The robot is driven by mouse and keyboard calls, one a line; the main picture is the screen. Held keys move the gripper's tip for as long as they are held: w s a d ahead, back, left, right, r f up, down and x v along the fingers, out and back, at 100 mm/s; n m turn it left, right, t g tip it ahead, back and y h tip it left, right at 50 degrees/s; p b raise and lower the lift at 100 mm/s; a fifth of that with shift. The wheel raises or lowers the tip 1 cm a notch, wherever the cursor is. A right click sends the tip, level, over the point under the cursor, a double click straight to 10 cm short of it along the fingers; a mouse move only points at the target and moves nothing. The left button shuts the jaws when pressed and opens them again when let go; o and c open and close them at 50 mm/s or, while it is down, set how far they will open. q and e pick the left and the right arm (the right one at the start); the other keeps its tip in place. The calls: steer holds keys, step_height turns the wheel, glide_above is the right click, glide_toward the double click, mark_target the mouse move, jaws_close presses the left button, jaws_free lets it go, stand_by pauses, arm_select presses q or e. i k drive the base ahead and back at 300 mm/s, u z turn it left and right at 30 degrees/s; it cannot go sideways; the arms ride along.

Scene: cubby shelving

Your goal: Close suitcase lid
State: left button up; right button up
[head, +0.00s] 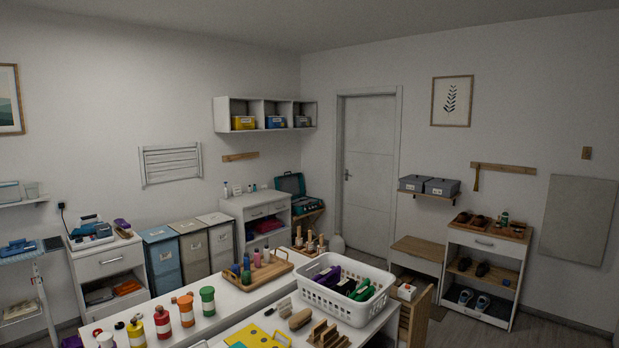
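The teal suitcase (307,204) sits in the far corner, left of the door, on a low wooden stand. Its lid (290,184) is open and stands up against the wall side. The inside of the case looks dark, and its contents are too small to tell. The white cabinet beside it hides part of its left side. Neither of my grippers shows in the head view.
A long white table (236,302) with bottles, a wooden tray (254,272) and a white basket (343,290) stands between me and the corner. A white cabinet (236,211) is left of the suitcase. Floor shows at the right, by the shoe shelf (492,238).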

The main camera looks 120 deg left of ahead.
mark_target(293, 184)
steer(key=u, duration=2.55)
steer(key=i, duration=6.65)
steer(key=u, duration=2.75)
steer(key=i, duration=1.05)
steer(key=u, duration=0.05)
